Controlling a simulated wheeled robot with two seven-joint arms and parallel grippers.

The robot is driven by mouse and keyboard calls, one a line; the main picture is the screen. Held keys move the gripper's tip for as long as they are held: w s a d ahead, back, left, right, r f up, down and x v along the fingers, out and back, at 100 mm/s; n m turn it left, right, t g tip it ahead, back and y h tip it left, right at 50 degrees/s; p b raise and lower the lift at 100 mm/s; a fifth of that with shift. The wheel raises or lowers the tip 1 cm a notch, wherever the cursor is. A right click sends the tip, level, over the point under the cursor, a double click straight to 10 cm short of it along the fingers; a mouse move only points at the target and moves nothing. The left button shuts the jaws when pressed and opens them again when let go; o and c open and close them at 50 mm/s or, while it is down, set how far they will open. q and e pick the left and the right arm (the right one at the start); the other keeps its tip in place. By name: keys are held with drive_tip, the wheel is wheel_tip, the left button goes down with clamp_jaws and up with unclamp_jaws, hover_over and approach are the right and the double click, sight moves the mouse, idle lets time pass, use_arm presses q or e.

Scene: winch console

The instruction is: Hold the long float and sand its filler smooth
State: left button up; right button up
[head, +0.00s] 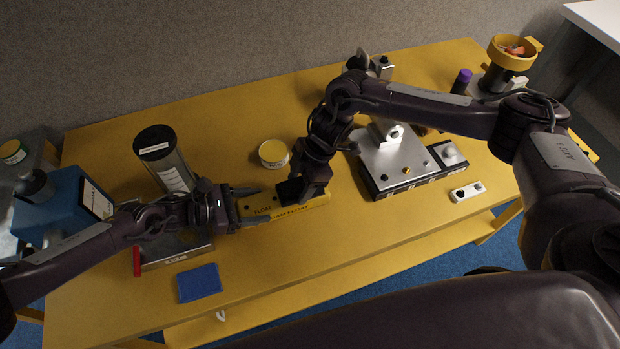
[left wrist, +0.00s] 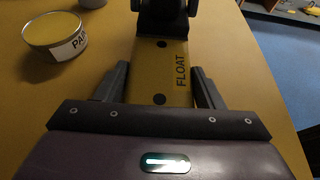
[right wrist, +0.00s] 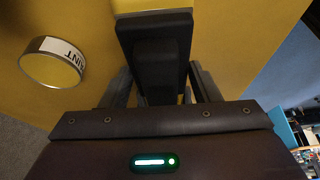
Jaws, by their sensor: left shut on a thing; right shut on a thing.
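The long float (head: 318,200) is a yellow bar marked FLOAT, lying low over the yellow table at its middle front. It also shows in the left wrist view (left wrist: 178,92), with two dark dots on its face. My left gripper (head: 262,213) is shut on the float's left end, one finger along each side. My right gripper (head: 300,193) is shut on a black block (right wrist: 158,65), probably the sander. The block (head: 290,190) is over the float's upper face; whether it touches is unclear. I cannot make out the filler; the block and gripper cover part of the float.
A paint tin (head: 273,153) stands behind the float. A dark cylinder (head: 160,150) and a grey box (head: 175,253) are at left. A blue pad (head: 199,282) lies in front. The console (head: 400,170) and a small white panel (head: 467,191) are to the right.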

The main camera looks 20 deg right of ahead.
drive_tip(key=shift+s+a, duration=0.1)
drive_tip(key=shift+a, duration=0.45)
drive_tip(key=shift+r, duration=0.35)
drive_tip(key=shift+d+r, duration=0.15)
drive_tip(key=shift+r, duration=3.6)
use_arm(q)
drive_tip(key=o, duration=1.2)
drive_tip(key=shift+o, duration=0.2)
drive_tip(key=v, duration=1.2)
